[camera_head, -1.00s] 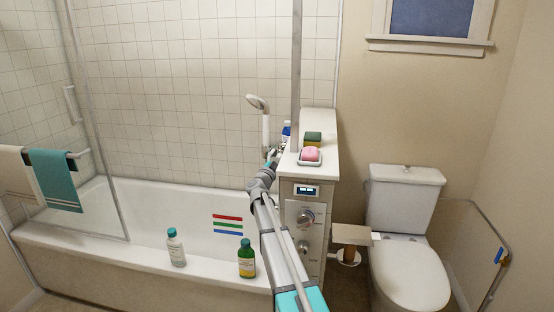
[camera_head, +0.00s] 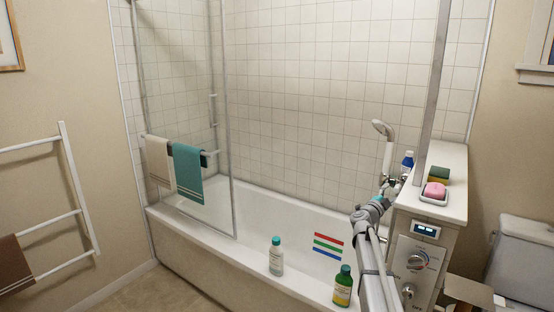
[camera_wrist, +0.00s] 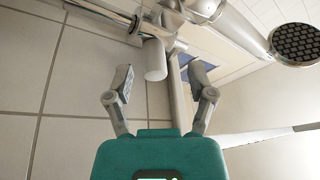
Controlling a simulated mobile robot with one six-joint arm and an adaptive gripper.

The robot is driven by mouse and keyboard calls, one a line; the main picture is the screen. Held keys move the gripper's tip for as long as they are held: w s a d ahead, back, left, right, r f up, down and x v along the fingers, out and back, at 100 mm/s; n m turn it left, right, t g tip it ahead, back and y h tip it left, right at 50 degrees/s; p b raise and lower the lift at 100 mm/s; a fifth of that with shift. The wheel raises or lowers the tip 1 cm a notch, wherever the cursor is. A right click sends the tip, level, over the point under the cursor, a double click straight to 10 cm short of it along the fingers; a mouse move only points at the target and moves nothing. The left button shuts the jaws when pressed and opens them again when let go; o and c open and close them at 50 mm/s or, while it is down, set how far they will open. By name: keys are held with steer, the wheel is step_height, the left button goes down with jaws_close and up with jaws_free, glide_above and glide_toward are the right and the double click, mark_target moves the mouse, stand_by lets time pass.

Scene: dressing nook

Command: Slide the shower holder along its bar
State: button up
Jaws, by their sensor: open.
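The hand shower (camera_head: 387,156) has a round pale head and stands upright against the tiled wall, above the right end of the tub. In the wrist view its dark-faced head (camera_wrist: 295,45) is at the upper right. The shower holder (camera_wrist: 178,18) is at the top centre, with a pale cylindrical knob (camera_wrist: 154,60) pointing towards me. A chrome bar (camera_wrist: 102,14) runs from the holder to the upper left. My gripper (camera_wrist: 159,84) is open and empty, its fingertips just short of the knob and either side of it. In the head view my gripper (camera_head: 384,188) partly hides the holder.
A ledge (camera_head: 455,205) with pink soap (camera_head: 434,190), a sponge and a control panel (camera_head: 417,259) stands right of my arm. Two bottles (camera_head: 276,256) (camera_head: 343,286) stand on the tub's front rim. A glass screen (camera_head: 185,110) with towels is left.

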steer(key=s+a+n+t+y+p, duration=0.1)
steer(key=a+n+t+y+p, duration=0.3)
steer(key=a+n+y, duration=0.9)
steer(key=s+a+f+n+g+y+p, duration=0.2)
steer(key=s+a+f+n+g+y, duration=0.25)
steer(key=s+a, duration=0.4)
steer(key=s+a+f+n+g+p, duration=0.1)
steer(key=s+a+f+g, duration=0.2)
steer(key=s, duration=0.3)
steer(key=s+a+f+n+g+p, duration=0.1)
steer(key=s+a+f+n+g, duration=0.2)
steer(key=s, duration=0.4)
steer(key=s+d+f+g+h+p, duration=0.1)
steer(key=s+g, duration=0.2)
steer(key=s, duration=0.5)
steer(key=s+d+g+p, duration=0.1)
steer(key=s+g, duration=0.3)
steer(key=s, duration=0.5)
steer(key=shift+d+f+h+p, duration=0.3)
steer(key=shift+f+h+p, duration=0.05)
steer(key=shift+f+p, duration=0.05)
steer(key=shift+m, duration=0.25)
